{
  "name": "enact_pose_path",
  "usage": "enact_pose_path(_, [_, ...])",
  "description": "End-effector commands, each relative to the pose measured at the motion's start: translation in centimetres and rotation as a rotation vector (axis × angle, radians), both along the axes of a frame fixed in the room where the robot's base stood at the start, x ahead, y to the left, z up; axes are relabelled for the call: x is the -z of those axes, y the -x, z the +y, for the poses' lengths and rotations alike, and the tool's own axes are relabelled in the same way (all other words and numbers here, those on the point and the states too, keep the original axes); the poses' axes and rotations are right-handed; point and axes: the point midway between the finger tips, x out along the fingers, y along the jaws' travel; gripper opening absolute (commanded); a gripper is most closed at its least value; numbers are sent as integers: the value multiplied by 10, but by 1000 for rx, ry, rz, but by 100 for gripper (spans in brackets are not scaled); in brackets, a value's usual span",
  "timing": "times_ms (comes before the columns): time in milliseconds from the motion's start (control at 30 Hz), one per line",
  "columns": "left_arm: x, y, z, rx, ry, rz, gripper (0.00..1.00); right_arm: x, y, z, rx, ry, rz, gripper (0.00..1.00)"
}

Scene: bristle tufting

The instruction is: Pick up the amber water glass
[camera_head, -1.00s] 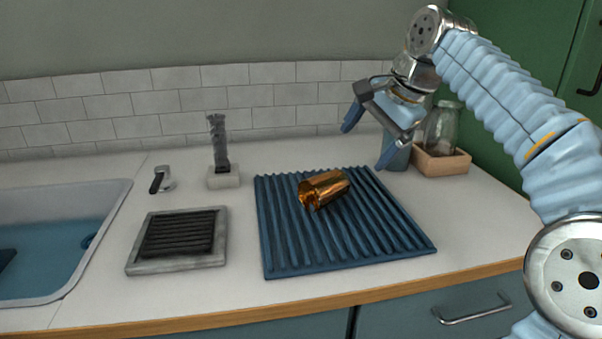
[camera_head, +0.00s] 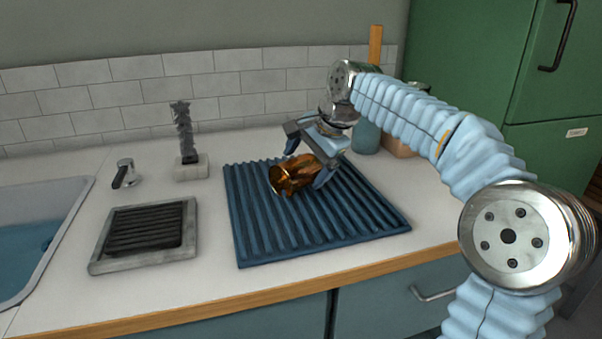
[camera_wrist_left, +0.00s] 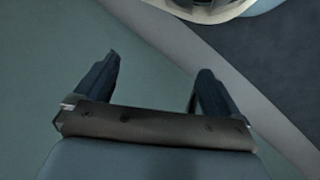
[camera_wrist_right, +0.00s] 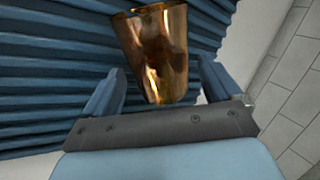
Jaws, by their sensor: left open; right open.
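The amber water glass (camera_head: 291,176) lies on its side on the ribbed blue drying mat (camera_head: 262,235), its mouth toward the left in the head view. My right gripper (camera_head: 306,167) is open just over the glass's right end, one finger on the far side and one on the near side. In the right wrist view the glass (camera_wrist_right: 158,50) stands ahead of and partly between the open fingers (camera_wrist_right: 160,88); I cannot tell whether they touch it. My left gripper (camera_wrist_left: 150,80) is open and empty in the left wrist view, out of the head view.
A grey tray with a black ribbed insert (camera_head: 145,235) lies left of the mat. Behind it stand a brush on a pale block (camera_head: 191,168) and a small tap (camera_head: 124,173). A sink (camera_head: 40,215) is at far left. A blue container (camera_head: 366,138) stands behind my right arm.

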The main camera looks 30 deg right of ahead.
Motion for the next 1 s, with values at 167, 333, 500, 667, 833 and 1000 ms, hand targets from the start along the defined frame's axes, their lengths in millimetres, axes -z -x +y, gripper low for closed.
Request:
enact_pose_path(167, [0, 0, 0, 0, 0, -1, 97, 3, -2, 0, 0, 0, -1, 91])
enact_pose_path(333, [0, 0, 0, 0, 0, -1, 97, 2, -1, 0, 0, 0, -1, 77])
enact_pose_path(500, [0, 0, 0, 0, 0, 0, 97, 2, -2, 0, 0, 0, -1, 51])
enact_pose_path(667, [0, 0, 0, 0, 0, 0, 97, 2, -1, 0, 0, 0, 0, 27])
enact_pose_path(833, [0, 0, 0, 0, 0, 0, 97, 2, -1, 1, -1, 0, -2, 22])
enact_pose_path(1000, [-1, 0, 0, 0, 0, 0, 97, -2, -2, 1, -1, 0, -2, 22])
